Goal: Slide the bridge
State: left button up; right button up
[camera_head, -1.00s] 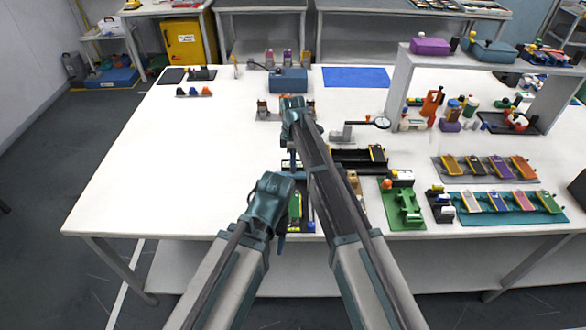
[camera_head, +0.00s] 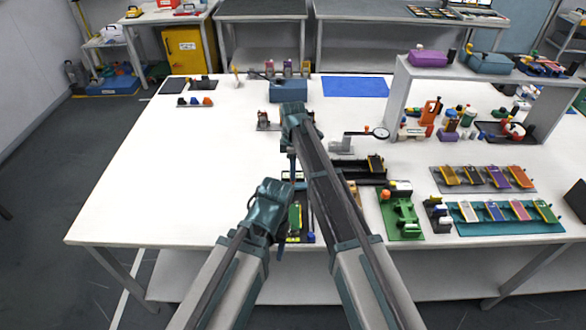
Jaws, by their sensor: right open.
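My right gripper (camera_head: 291,168) points down over the table, left of a long black tray (camera_head: 350,178). Its jaws are open but small in the view, and I see nothing between them. My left gripper (camera_head: 281,246) hangs nearer the table's front edge; its jaws are too small and hidden to judge. A dark fixture with a green and yellow strip (camera_head: 295,215) lies beside it, partly covered by my arms. A black and yellow block (camera_head: 375,163) sits at the right end of the black tray. I cannot tell which part is the bridge.
A green fixture (camera_head: 404,215) and racks of coloured pouch cells stand right, beside a grey shelf (camera_head: 488,72). A magnifier on a stand (camera_head: 380,133) is behind the black tray. A blue box (camera_head: 288,90) and blue mat (camera_head: 355,86) lie farther back. The table's left half is mostly clear.

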notch_tip(320, 180, up, 11)
jog(key=p, duration=1)
jog(key=shift+r, duration=0.2)
